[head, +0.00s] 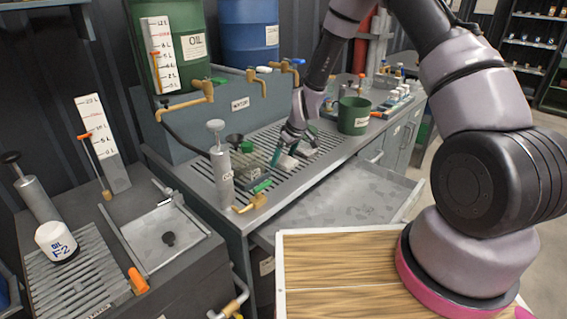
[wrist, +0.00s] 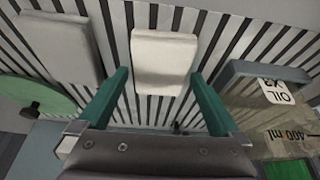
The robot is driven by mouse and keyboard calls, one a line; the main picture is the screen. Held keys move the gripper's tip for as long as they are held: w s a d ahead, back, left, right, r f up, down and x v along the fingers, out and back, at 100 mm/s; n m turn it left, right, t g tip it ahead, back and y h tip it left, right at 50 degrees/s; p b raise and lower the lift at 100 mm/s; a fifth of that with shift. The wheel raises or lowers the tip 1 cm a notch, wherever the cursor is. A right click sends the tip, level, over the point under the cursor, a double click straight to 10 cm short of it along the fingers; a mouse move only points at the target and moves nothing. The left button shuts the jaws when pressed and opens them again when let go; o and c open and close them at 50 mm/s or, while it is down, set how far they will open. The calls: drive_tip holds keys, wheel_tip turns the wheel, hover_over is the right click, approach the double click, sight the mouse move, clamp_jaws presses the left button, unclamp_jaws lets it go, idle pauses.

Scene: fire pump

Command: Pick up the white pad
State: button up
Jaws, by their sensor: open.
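The white pad (wrist: 165,58) is a pale, rounded rectangular block lying on the slatted metal grate. In the head view the pad (head: 287,162) shows small beside my fingertips, partly hidden by them. My gripper (wrist: 159,75) is open and empty, with one green finger on each side of the pad's near end. In the head view my gripper (head: 281,150) is low over the grate. I cannot tell whether the fingers touch the pad.
A grey pad (wrist: 60,48) lies left of the white one. A grey container marked OIL X2 (wrist: 262,80) stands at the right. A green cup (head: 354,116) and brass taps (head: 257,84) stand around the grate. An open drawer (head: 345,190) juts out in front.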

sight(284, 159)
drive_tip(key=shift+f, duration=0.25)
idle(0.4)
drive_tip(key=c, duration=1.3)
wheel_tip(284, 159, up, 10)
drive_tip(key=shift+r, duration=0.25)
